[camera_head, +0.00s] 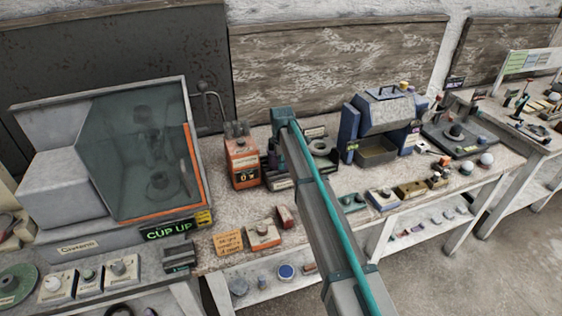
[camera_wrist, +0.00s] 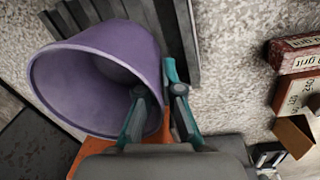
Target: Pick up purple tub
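The purple tub (camera_wrist: 100,65) fills the upper left of the wrist view, its round open mouth facing the camera and to the left. My gripper (camera_wrist: 160,92) is at the tub's right side, with one finger inside the mouth and the other outside. The fingers lean together and appear shut on the tub's wall. Whether the base touches the surface below is hidden. In the head view I cannot make out the tub or the fingers; my arm covers that part of the bench.
An orange-fronted machine (camera_head: 243,160) stands left of my arm. A large glass-fronted cabinet (camera_head: 145,150) is farther left, and a blue-sided machine (camera_head: 385,125) is to the right. Small boxes line the bench front; in the wrist view, a grit box (camera_wrist: 297,92) lies at right.

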